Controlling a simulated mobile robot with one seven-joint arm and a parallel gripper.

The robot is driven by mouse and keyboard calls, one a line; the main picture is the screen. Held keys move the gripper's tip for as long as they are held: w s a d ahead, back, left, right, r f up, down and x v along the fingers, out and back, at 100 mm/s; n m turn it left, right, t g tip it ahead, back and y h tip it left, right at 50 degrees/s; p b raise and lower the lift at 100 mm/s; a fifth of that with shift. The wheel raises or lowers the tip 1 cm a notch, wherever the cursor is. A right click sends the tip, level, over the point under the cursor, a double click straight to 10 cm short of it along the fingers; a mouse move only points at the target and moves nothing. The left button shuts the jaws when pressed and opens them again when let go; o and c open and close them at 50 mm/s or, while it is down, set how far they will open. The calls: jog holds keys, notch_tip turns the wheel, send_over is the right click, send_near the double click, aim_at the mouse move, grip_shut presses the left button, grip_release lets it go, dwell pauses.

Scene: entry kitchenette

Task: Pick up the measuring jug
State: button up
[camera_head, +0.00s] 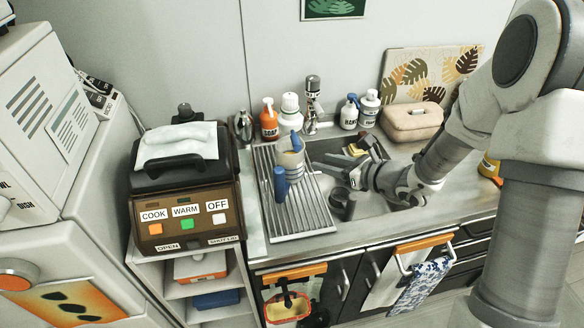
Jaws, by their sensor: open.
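A pale, translucent jug-like vessel (290,161) stands on the ribbed drainboard left of the sink and looks like the measuring jug. Blue parts show at its top, and a blue upright object (280,184) stands just in front of it, partly covering it. My gripper (338,170) reaches in from the right over the sink, pointing left toward the vessel. It is open, with a visible gap between it and the vessel. The fingertips are small and hard to make out against the sink.
A dark cup-like shape (342,205) is below my gripper. An orange soap bottle (269,118), a white bottle (290,107) and the tap (312,100) stand behind the drainboard (300,222). A brown cooker (185,195) stands left. The front drainboard is clear.

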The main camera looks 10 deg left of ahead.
jog(key=p, duration=0.1)
send_near(281, 153)
jog(key=x, duration=0.4)
jog(key=shift+p+x, duration=0.7)
jog(key=shift+x, duration=1.95)
grip_shut()
jog(key=shift+d, duration=0.1)
